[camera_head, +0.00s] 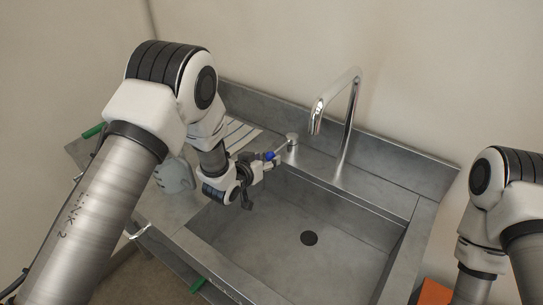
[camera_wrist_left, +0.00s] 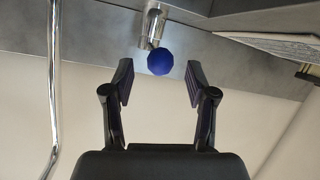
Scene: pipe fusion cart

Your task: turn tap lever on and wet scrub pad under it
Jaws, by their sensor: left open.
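The tap lever (camera_head: 278,152) has a blue ball knob and a chrome base at the back of the sink. In the left wrist view the blue knob (camera_wrist_left: 160,62) sits just beyond and between the fingertips. My left gripper (camera_head: 264,174) is open at the lever; it also shows in the left wrist view (camera_wrist_left: 159,80), with nothing held. The chrome tap spout (camera_head: 353,100) arches up to the right of the lever. An orange thing (camera_head: 434,292) at the lower right may be the scrub pad; it is partly cut off. My right gripper is out of view.
A grey rounded object (camera_head: 174,175) and a ribbed draining area (camera_head: 240,134) lie left of the sink. A backsplash (camera_head: 390,160) rises behind the tap.

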